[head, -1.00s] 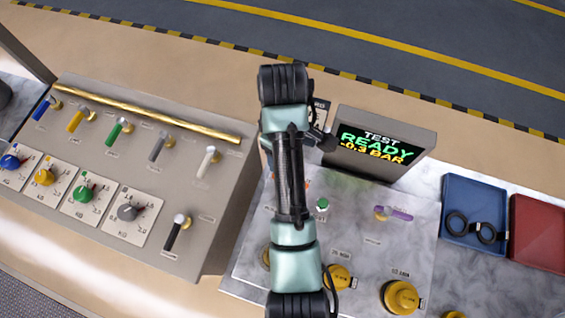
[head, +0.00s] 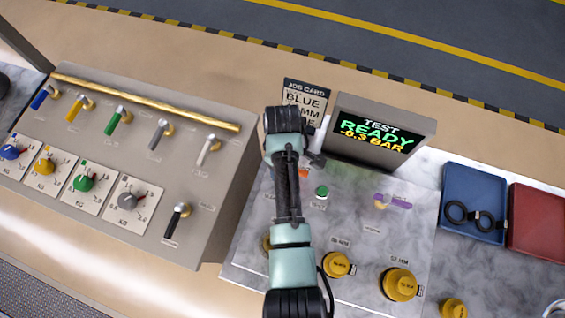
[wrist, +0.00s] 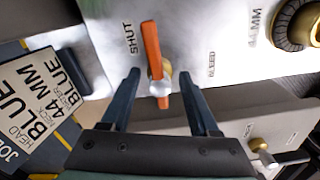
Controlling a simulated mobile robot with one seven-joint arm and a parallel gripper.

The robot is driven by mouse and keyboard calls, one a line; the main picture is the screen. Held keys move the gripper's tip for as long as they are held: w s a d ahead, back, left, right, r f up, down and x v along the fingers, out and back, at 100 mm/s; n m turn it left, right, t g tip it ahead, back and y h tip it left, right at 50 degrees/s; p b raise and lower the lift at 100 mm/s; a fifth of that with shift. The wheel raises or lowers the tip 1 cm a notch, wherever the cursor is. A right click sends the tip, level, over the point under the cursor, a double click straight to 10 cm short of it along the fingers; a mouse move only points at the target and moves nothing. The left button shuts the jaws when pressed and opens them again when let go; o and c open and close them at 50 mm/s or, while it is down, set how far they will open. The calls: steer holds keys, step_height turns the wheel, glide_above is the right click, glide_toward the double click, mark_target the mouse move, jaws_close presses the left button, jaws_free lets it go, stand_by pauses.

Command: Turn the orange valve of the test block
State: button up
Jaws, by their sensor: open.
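The orange valve lever (wrist: 152,48) stands on the test block (wrist: 205,30) in the wrist view, on a brass and silver hub. Its long end points up in the picture, between the printed words SHUT on its left and BLEED on its right. In the head view only a small orange piece (head: 303,173) shows beside my arm. My gripper (wrist: 161,74) is open, with one finger on each side of the lever's lower part and hub. I see gaps on both sides; contact is not clear. In the head view my arm hides most of the gripper.
The test display (head: 372,138) reads READY, -0.3 BAR, close right of my arm. A job card (head: 305,100) stands behind. A green button (head: 322,192), a purple lever (head: 393,201) and brass caps (head: 400,284) are on the block. A sloped valve panel (head: 200,190) stands left.

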jaws_close()
steer(key=shift+m, duration=0.3)
stand_by(0.3)
steer(key=m+p, duration=0.1)
steer(key=m, duration=0.2)
steer(key=shift+r+m+p, duration=0.1)
steer(key=shift+m+p, duration=0.2)
steer(key=m+p, duration=0.1)
steer(key=m, duration=0.3)
steer(key=shift+w+m, duration=0.1)
steer(key=shift+m, duration=0.2)
steer(key=m+p, duration=0.1)
steer(key=m, duration=0.3)
steer(key=shift+d+m+p, duration=0.1)
steer(key=shift+m+p, duration=0.2)
steer(key=shift+m, duration=2)
